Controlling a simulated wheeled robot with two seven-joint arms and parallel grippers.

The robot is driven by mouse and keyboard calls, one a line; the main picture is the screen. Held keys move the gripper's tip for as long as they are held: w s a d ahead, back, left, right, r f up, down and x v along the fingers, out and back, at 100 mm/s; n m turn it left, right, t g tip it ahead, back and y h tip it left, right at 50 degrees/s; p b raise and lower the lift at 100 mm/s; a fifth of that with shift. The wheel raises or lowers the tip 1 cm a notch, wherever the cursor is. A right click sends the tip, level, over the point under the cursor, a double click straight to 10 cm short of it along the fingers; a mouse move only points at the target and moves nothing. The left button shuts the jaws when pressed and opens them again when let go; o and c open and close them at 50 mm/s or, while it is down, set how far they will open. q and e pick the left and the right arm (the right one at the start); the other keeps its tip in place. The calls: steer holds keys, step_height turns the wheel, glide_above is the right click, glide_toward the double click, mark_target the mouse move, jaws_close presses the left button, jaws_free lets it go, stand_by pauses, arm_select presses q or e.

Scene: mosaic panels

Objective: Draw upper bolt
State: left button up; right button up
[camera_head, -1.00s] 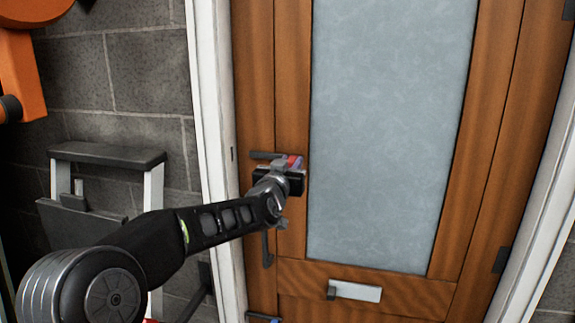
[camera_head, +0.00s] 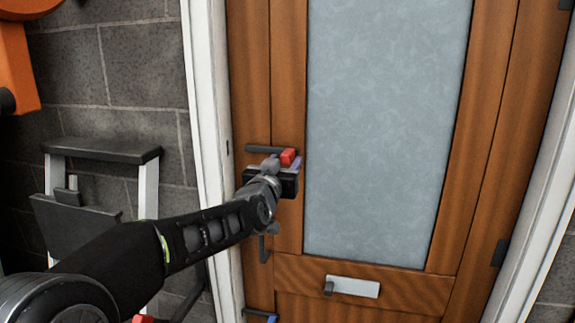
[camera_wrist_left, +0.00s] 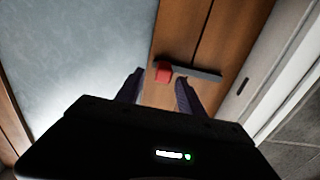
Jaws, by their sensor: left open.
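The upper bolt is a dark bar (camera_head: 262,148) with a red knob (camera_head: 288,157), set across the left part of the wooden door (camera_head: 288,60). My left gripper (camera_head: 280,172) is just below the knob in the head view and hides part of the area there. In the left wrist view the red knob (camera_wrist_left: 163,72) and the grey bar (camera_wrist_left: 200,72) lie ahead of the open fingers (camera_wrist_left: 158,90). The knob shows beyond the gap between the fingertips, and nothing shows held. I cannot tell whether a finger touches it. My right gripper is not in view.
A dark pull handle (camera_head: 264,248) is below my left gripper. A blue-ended fitting (camera_head: 266,318) is lower on the door. A letter plate (camera_head: 352,287) sits under the frosted pane (camera_head: 385,130). A step ladder (camera_head: 100,152) stands left of the white frame (camera_head: 207,130).

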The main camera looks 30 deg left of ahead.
arm_select(q)
steer(key=v, duration=0.3)
steer(key=shift+s+b, duration=0.15)
steer(key=shift+b, duration=0.2)
steer(key=w+d+f+n+g+h, duration=0.1)
steer(key=d+f+n+g+h, duration=0.2)
steer(key=f, duration=1.9)
steer(key=s+d+f+m+g+h, duration=0.1)
steer(key=s+d+f+g+h, duration=0.1)
steer(key=d+f, duration=0.55)
steer(key=s+d+f+m+g+h, duration=0.15)
steer(key=d+f, duration=0.25)
steer(key=f, duration=0.7)
steer(key=s+d+f+g+h, duration=0.2)
steer(key=s+d+f+g, duration=0.3)
steer(key=s+d+f, duration=0.75)
steer(key=s+d+f+m+g, duration=0.1)
steer(key=s+d+f+g, duration=0.1)
steer(key=s+d+f, duration=0.2)
steer(key=s+d+f+m+g+h, duration=0.1)
steer(key=s+d+f+g, duration=0.2)
steer(key=s, duration=0.8)
step_height(320, 180, down, 3)
steer(key=shift+s+d+f, duration=0.2)
steer(key=shift+s+d, duration=0.05)
steer(key=shift+d, duration=0.75)
